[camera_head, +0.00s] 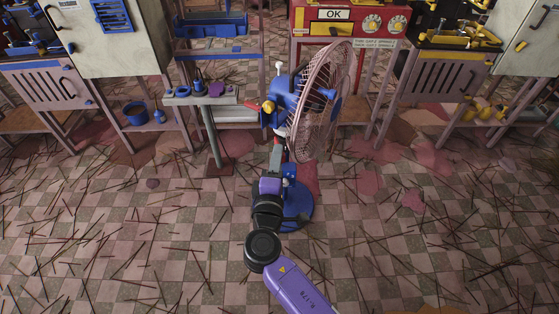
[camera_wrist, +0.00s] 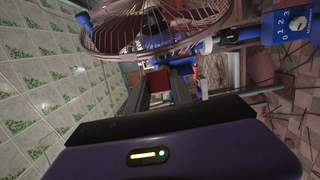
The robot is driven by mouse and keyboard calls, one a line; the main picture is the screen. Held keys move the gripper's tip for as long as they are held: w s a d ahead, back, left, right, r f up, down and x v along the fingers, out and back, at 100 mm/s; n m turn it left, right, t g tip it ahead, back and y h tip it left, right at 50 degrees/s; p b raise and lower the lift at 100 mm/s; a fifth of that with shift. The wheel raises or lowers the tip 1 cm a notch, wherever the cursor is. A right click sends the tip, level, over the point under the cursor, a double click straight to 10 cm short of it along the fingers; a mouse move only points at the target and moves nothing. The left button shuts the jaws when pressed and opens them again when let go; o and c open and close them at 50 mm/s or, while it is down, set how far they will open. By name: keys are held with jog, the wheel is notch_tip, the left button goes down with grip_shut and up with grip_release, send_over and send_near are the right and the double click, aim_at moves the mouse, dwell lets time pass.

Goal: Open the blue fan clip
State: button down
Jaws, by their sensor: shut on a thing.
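A fan with a pink wire cage (camera_head: 325,100) and a blue motor housing (camera_head: 287,95) stands upright on a round blue base (camera_head: 297,208). My gripper (camera_head: 278,150) reaches the fan's stem just below the housing. In the wrist view my gripper (camera_wrist: 160,88) is shut on a red piece (camera_wrist: 158,84) between its fingers. Blue parts of the fan (camera_wrist: 184,62) lie right beside and beyond that piece. I cannot tell clearly which of these is the blue clip or whether it is open. My wrist and fingers partly hide the stem.
A small stand (camera_head: 208,100) with small tools is left of the fan. A red machine marked OK (camera_head: 340,35) and a grey cabinet (camera_head: 105,38) stand behind. A blue 1-2-3 dial box (camera_wrist: 290,22) shows in the wrist view. Thin sticks litter the tiled floor.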

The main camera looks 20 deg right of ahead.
jog(key=shift+w+r, duration=0.1)
jog(key=shift+r, duration=0.05)
jog(key=c, duration=1.1)
grip_release()
jog(key=v, duration=0.8)
jog(key=shift+w, duration=0.1)
